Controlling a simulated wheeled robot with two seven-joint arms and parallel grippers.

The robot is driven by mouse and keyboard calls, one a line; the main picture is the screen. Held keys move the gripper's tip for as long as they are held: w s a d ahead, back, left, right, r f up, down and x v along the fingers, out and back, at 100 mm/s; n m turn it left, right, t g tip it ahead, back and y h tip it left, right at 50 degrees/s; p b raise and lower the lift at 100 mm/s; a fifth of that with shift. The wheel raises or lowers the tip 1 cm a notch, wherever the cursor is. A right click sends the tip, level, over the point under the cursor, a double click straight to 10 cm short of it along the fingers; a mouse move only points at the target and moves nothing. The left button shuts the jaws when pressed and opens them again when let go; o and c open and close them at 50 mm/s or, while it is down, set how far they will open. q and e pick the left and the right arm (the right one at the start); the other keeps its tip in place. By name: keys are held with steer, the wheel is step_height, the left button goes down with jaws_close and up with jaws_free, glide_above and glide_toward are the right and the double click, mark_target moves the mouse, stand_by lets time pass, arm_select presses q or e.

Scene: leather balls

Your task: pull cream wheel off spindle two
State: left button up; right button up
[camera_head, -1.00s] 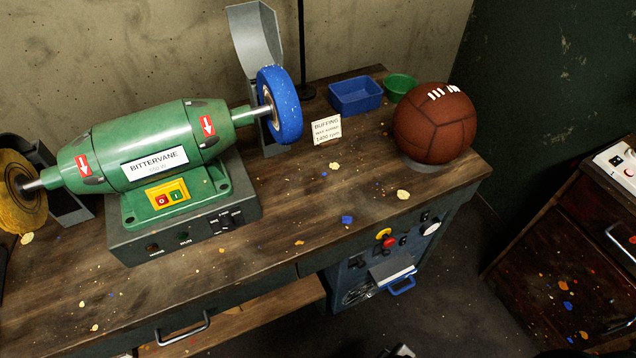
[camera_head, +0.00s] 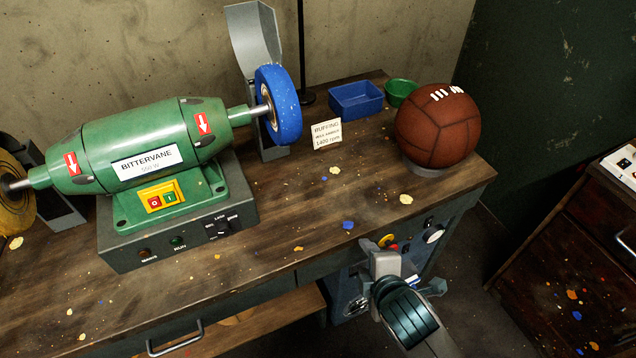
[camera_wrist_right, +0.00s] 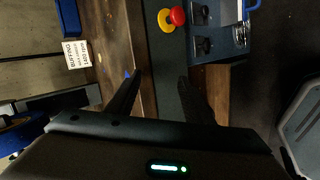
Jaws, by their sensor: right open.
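The green Bittervane buffing machine (camera_head: 140,150) stands on the bench with a spindle at each end. A blue wheel (camera_head: 279,105) is on the right spindle (camera_head: 240,115). A yellow wheel (camera_head: 14,212) is on the left one, cut off by the picture edge. I see no wheel that is clearly cream. My right gripper (camera_head: 386,265) is in front of the bench's front edge, below and to the right of the blue wheel, apart from it. In the right wrist view its two dark fingers (camera_wrist_right: 160,88) are open with nothing between them. My left gripper is not in view.
A brown ball (camera_head: 437,128) sits on a ring at the bench's right end. A blue tray (camera_head: 356,98), a green bowl (camera_head: 400,92) and a buffing sign (camera_head: 327,134) stand near the blue wheel. A grey guard (camera_head: 252,45) rises behind it. The bench front is mostly clear.

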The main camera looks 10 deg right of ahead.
steer(key=w+a+r+n+t+y, duration=0.1)
steer(key=w+a+r+n+t, duration=0.3)
steer(key=r+n, duration=0.55)
steer(key=n+t+y, duration=0.3)
steer(key=n+y, duration=0.1)
steer(key=n, duration=0.9)
glide_toward(283, 126)
step_height(283, 126, down, 5)
steer(key=s+d, duration=0.1)
steer(key=d, duration=0.1)
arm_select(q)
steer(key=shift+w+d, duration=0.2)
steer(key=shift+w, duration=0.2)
arm_select(e)
steer(key=shift+s+d+r, duration=0.1)
steer(key=shift+s+r, duration=0.1)
steer(key=shift+s, duration=0.05)
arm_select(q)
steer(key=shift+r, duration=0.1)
